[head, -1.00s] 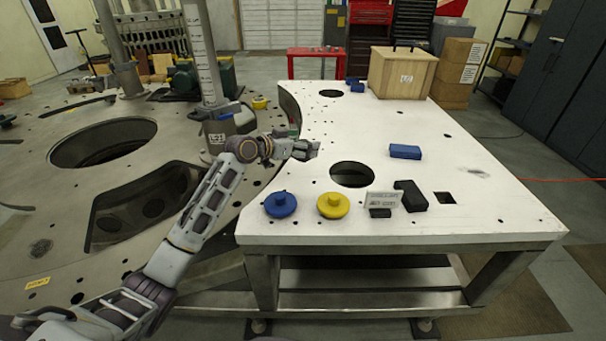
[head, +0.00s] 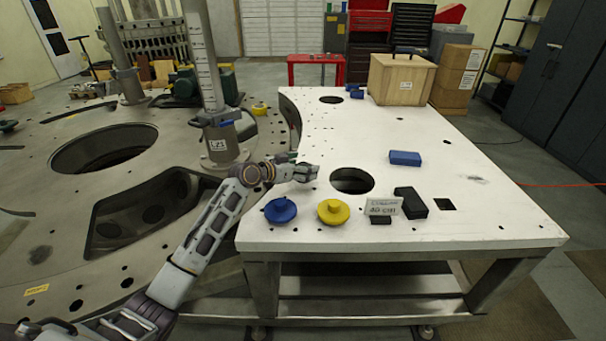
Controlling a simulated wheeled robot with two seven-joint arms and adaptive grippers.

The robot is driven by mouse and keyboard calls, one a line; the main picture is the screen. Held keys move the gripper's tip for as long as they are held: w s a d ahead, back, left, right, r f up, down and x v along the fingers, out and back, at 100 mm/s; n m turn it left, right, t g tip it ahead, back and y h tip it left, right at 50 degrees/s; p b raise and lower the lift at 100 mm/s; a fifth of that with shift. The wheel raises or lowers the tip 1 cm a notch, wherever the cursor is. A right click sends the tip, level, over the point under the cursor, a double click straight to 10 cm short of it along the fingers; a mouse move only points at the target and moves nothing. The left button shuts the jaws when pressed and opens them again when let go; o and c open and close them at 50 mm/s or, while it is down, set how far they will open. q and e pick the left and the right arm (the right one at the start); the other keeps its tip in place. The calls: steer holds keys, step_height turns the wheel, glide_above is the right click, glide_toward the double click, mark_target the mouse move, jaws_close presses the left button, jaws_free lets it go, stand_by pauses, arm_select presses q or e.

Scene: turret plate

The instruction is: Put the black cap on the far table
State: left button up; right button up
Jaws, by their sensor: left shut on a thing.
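My left gripper (head: 313,172) is over the left side of the white table (head: 450,222), beyond the blue and yellow caps and left of the large round hole. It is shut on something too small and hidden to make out. I see no black cap clearly in this view. A blue cap (head: 280,210) and a yellow cap (head: 333,212) sit near the white table's front left corner. A small red table (head: 313,59) stands at the back with small items on top. My right gripper is not in view.
A small sign (head: 384,206), a black block (head: 411,202) and a blue block (head: 405,158) are on the white table. A wooden crate (head: 400,80) stands at its far end. A labelled post (head: 218,145) rises from the turret plate (head: 45,215) at left.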

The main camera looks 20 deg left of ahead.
arm_select(q)
steer(key=shift+f, duration=1.55)
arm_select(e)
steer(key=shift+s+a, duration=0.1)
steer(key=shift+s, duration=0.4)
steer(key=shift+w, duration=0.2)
arm_select(q)
steer(key=o, duration=1.1)
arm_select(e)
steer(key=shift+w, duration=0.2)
arm_select(q)
steer(key=shift+s+a, duration=0.1)
steer(key=shift+s, duration=0.05)
steer(key=shift+v, duration=1.25)
steer(key=b+v, duration=0.1)
steer(key=v, duration=0.6)
steer(key=shift+s+a, duration=0.15)
steer(key=shift+s, duration=0.05)
steer(key=shift+s+a+r, duration=0.3)
steer(key=shift+s+a, duration=0.05)
steer(key=shift+s, duration=0.25)
steer(key=shift+r, duration=0.1)
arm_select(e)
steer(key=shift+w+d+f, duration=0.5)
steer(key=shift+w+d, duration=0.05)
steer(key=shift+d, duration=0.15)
